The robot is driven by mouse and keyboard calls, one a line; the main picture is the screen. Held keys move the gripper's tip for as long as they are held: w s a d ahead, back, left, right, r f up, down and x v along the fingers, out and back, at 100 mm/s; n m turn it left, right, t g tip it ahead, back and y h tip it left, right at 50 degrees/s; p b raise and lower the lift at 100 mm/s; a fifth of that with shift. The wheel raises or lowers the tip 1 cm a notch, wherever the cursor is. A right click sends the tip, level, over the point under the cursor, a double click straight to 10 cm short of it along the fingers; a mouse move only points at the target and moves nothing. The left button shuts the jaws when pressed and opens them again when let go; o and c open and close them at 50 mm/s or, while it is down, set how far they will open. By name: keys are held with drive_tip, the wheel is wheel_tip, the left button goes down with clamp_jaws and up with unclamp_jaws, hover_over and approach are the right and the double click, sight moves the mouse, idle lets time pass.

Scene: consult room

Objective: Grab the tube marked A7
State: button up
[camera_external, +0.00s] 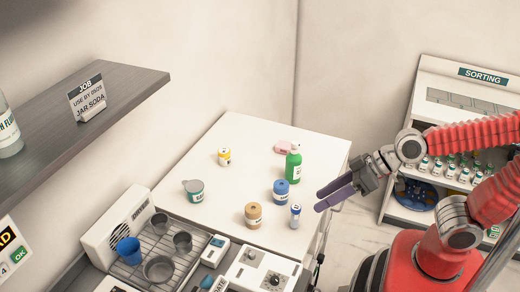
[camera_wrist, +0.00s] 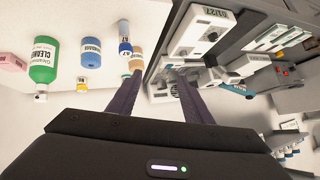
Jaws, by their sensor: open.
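A small white tube with a blue cap (camera_external: 296,216) stands upright on the white counter (camera_external: 245,135), near its right edge. In the wrist view the tube (camera_wrist: 125,42) is left of the fingers and appears inverted; its label is small and hard to read, perhaps ending in 7. My gripper (camera_external: 320,199) has two purple fingers, apart and empty, reaching in from the right beside the counter edge, up and right of the tube in the picture. In the wrist view the fingers (camera_wrist: 155,74) point away with nothing between them.
Close to the tube stand a tan jar (camera_external: 253,216) and a blue jar (camera_external: 280,192). A green cleaner bottle (camera_external: 293,166) stands behind them. A wire drying rack (camera_external: 180,263) with cups is front left. A sorting shelf (camera_external: 437,72) with several vials is right.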

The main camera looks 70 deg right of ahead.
drive_tip(key=w+a+m+t, duration=0.2)
drive_tip(key=w+a, duration=0.4)
drive_tip(key=m+h, duration=0.5)
drive_tip(key=h, duration=0.6)
approach(299, 213)
drive_tip(key=d+f, duration=0.1)
drive_tip(key=shift+w+f+t, duration=0.1)
drive_tip(key=shift+w+t, duration=0.3)
drive_tip(key=shift+w, duration=0.15)
drive_tip(key=shift+d, duration=0.1)
drive_tip(key=shift+x, duration=4.35)
